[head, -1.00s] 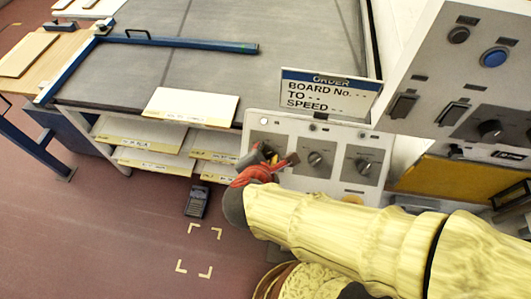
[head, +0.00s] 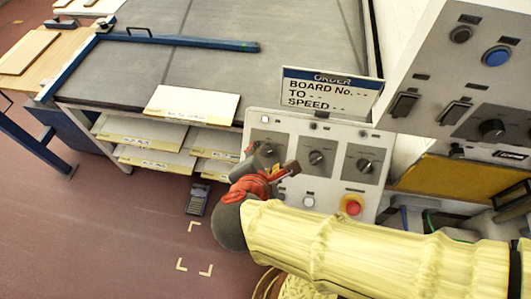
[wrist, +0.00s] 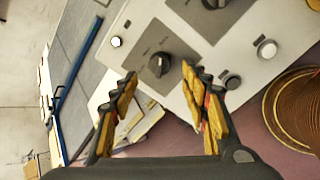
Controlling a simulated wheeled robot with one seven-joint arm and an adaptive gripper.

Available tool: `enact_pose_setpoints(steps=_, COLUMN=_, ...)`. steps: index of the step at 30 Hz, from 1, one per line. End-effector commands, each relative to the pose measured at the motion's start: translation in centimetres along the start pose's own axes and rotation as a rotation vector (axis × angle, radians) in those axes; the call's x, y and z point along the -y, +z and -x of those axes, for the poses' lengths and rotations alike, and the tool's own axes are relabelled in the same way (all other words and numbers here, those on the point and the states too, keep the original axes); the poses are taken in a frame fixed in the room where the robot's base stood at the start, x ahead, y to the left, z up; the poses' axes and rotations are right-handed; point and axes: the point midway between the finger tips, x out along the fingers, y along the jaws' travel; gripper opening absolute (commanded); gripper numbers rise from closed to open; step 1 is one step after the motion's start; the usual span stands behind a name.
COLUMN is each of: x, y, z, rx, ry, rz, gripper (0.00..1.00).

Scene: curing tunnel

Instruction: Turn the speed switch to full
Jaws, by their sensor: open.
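A light grey control panel (head: 337,173) carries a row of dark rotary knobs: a left one (head: 266,150), a middle one (head: 316,158) and a right one (head: 364,166). Their labels are too small to read, so I cannot tell which is the speed switch. My gripper (head: 272,168) is at the left knob and partly covers its plate. In the wrist view, my open gripper (wrist: 160,77) has its fingers on either side of the left knob (wrist: 159,65), which appears just beyond the fingertips. I see no contact. The knob's pointer is slanted.
A red button (head: 351,205) and a white button (head: 309,200) sit below the knobs. An order board (head: 330,95) stands above the panel. A taller switch cabinet (head: 460,80) is at right. Shelves with boards (head: 145,158) are at left, with open floor below.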

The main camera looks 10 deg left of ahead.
Motion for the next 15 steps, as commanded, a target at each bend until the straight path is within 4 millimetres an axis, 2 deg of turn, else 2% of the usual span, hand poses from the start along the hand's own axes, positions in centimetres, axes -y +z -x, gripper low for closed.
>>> enact_pose_setpoints(steps=1, x=-0.1, y=-0.1, z=1.0, rx=-0.004, ry=0.004, rz=0.001, gripper=0.46)
enact_pose_setpoints(steps=6, x=0.0, y=-0.1, z=3.7, rx=-0.003, ry=0.003, rz=0.002, gripper=0.46)
enact_pose_setpoints(steps=15, x=0.1, y=-0.1, z=6.0, rx=0.000, ry=-0.001, rz=0.001, gripper=0.46)
